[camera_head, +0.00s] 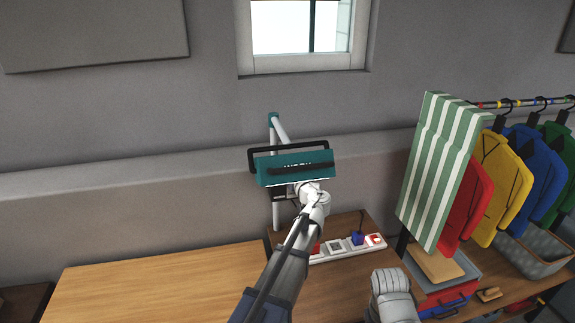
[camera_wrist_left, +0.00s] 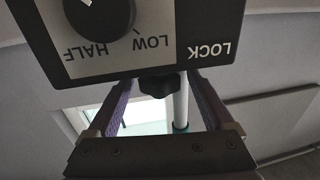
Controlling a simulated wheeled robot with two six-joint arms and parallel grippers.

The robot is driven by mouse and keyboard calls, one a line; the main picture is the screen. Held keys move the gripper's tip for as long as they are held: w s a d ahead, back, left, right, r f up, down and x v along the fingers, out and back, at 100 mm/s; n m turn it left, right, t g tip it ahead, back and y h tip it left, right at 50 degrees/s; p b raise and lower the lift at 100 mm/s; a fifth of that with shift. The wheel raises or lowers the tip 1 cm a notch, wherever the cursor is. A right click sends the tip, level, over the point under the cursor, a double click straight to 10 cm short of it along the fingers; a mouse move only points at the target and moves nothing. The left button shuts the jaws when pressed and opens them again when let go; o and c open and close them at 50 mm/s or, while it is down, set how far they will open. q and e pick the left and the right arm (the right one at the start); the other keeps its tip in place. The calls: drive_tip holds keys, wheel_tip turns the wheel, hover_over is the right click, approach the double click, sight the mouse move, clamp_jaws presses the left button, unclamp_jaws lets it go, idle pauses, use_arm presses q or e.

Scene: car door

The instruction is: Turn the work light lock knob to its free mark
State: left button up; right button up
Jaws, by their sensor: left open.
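The work light (camera_head: 295,169) is a teal lamp with a black frame on a pale stand in front of the wall. My left gripper (camera_head: 296,189) is just under the lamp, small and partly hidden in the head view. In the left wrist view, the light's control panel (camera_wrist_left: 222,18) shows upside down, with the words HALF, LOW and LOCK and a black dial (camera_wrist_left: 100,14). The black lock knob (camera_wrist_left: 158,87) sticks out below the panel edge, between the open fingers of my left gripper (camera_wrist_left: 161,80). I cannot tell whether they touch it. No free mark is visible.
A power strip (camera_head: 345,246) with plugs lies on the table behind my left arm. A striped green cloth (camera_head: 437,170) and hanging coloured jackets (camera_head: 500,175) stand at the right. The wooden bench top (camera_head: 150,285) at the left is clear. The light's pale pole (camera_wrist_left: 181,108) is close behind the knob.

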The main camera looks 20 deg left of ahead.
use_arm(q)
drive_tip(key=shift+w+a, duration=0.15)
drive_tip(key=shift+w, duration=0.05)
clamp_jaws()
drive_tip(key=shift+w+n+g+y, duration=0.15)
drive_tip(key=shift+n+g+y, duration=0.15)
drive_tip(key=shift+y, duration=0.1)
drive_tip(key=shift+n+g+y, duration=0.4)
drive_tip(key=shift+g, duration=0.1)
unclamp_jaws()
drive_tip(key=shift+s, duration=0.2)
